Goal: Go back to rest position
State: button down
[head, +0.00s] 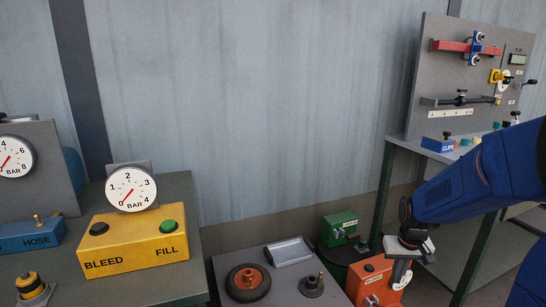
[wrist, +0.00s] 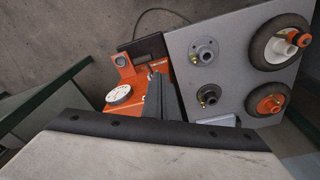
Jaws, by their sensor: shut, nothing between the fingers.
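My gripper (head: 408,250) hangs at the lower right of the head view, at the end of my blue arm and above the right part of an orange box (head: 372,281). In the wrist view my gripper's dark fingers (wrist: 157,92) are together, with nothing seen between them. They appear in front of the orange box (wrist: 128,88), beside its white dial (wrist: 118,95). Whether the fingers touch the box cannot be told.
A grey table (head: 225,264) with a wheel (head: 248,283) and a round fitting (head: 311,285) stands left of the orange box. A green box (head: 339,228) is behind. A panel bench (head: 400,147) stands right. A yellow bleed/fill box (head: 135,238) is at left.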

jog(key=s+a+r+t, duration=0.1)
jog(key=s+a+r, duration=0.2)
jog(key=s, duration=0.5)
jog(key=s+a+r+n+t, duration=0.1)
jog(key=s+a+r, duration=0.2)
jog(key=s+r, duration=0.3)
jog(key=s+a+r+t, duration=0.1)
jog(key=s+a+r, duration=0.2)
jog(key=s, duration=0.6)
jog(key=shift+v, duration=1)
jog(key=w+d+f+g, duration=0.1)
jog(key=w+d+f, duration=0.15)
jog(key=w, duration=0.45)
jog(key=w+d+f+g, duration=0.1)
jog(key=w+d+f, duration=0.1)
jog(key=w+f, duration=0.3)
jog(key=w+d+f+g, duration=0.1)
jog(key=w+d+f, duration=0.1)
jog(key=w, duration=0.6)
jog(key=shift+m+g, duration=0.8)
jog(key=shift+w+d+f, duration=1.55)
jog(key=shift+w+f, duration=0.15)
jog(key=shift+f, duration=2.55)
jog(key=shift+w+d+f, duration=1.5)
jog(key=shift+w+f, duration=0.2)
jog(key=shift+f, duration=2.55)
jog(key=shift+w+d+f, duration=1.55)
jog(key=shift+w+f, duration=0.15)
jog(key=shift+f, duration=2.5)
